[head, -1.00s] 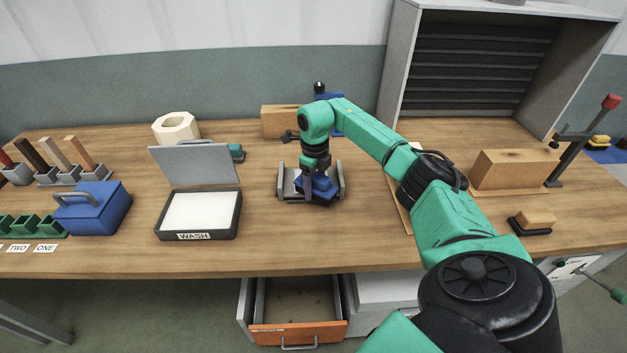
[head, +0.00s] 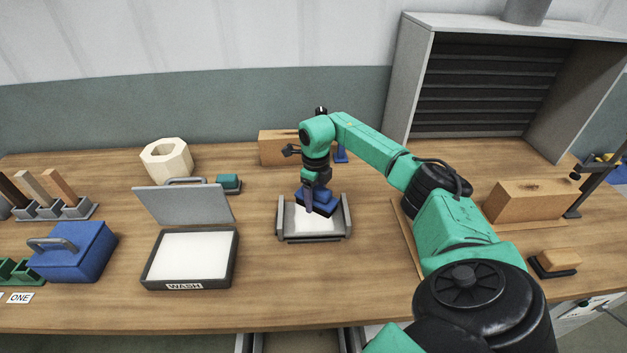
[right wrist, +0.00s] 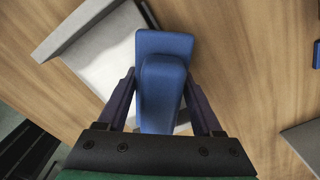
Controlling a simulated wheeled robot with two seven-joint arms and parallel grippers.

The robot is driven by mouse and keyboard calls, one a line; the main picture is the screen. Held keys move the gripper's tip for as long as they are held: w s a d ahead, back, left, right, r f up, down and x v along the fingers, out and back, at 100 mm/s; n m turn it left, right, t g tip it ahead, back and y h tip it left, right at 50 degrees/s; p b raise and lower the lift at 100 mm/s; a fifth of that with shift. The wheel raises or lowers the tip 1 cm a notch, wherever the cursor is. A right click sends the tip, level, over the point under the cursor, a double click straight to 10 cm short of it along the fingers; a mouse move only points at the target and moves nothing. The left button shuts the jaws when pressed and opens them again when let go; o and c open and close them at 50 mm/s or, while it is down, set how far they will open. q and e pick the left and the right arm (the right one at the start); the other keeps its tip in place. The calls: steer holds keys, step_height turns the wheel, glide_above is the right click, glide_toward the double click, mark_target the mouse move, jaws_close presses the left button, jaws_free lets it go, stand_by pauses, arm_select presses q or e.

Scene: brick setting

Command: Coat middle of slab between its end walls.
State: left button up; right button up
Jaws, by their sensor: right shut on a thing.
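The slab (head: 312,226) has a pale, whitish middle between grey end walls at its left and right. It sits on the bench in front of me; its far part is hidden behind my arm and the tool. My right gripper (head: 314,187) is shut on a blue block-shaped tool (head: 326,203) over the back right part of the slab. In the right wrist view the blue tool (right wrist: 160,80) sits between the fingers and overlaps the pale slab surface (right wrist: 115,60). I cannot tell if it touches the slab. My left gripper is not in view.
A WASH tray (head: 235,262) with a white inside and raised grey lid (head: 184,205) stands left. A blue box (head: 75,258) is further left. A wooden block (head: 285,147) lies behind the slab; another (head: 535,203) is right. Bench between tray and slab is clear.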

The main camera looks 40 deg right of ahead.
mark_target(316, 187)
steer(key=shift+w+d+r+p, duration=0.15)
steer(key=shift+r+p, duration=0.25)
steer(key=shift+r, duration=0.2)
steer(key=shift+w+d+r+p, duration=0.1)
steer(key=shift+w+r+p, duration=0.05)
steer(key=shift+r+p, duration=0.35)
steer(key=r, duration=0.1)
steer(key=r+p, duration=0.1)
steer(key=r, duration=0.1)
steer(key=shift+s+a+p, duration=0.25)
steer(key=shift+s+p, duration=0.1)
steer(key=shift+s, duration=0.05)
steer(key=shift+r+p, duration=0.3)
steer(key=shift+r, duration=0.05)
steer(key=shift+w+d+r+p, duration=0.1)
steer(key=shift+w+r+p, duration=0.1)
steer(key=shift+r+p, duration=0.7)
steer(key=shift+s+r, duration=0.1)
steer(key=shift+r, duration=0.2)
steer(key=shift+f, duration=0.1)
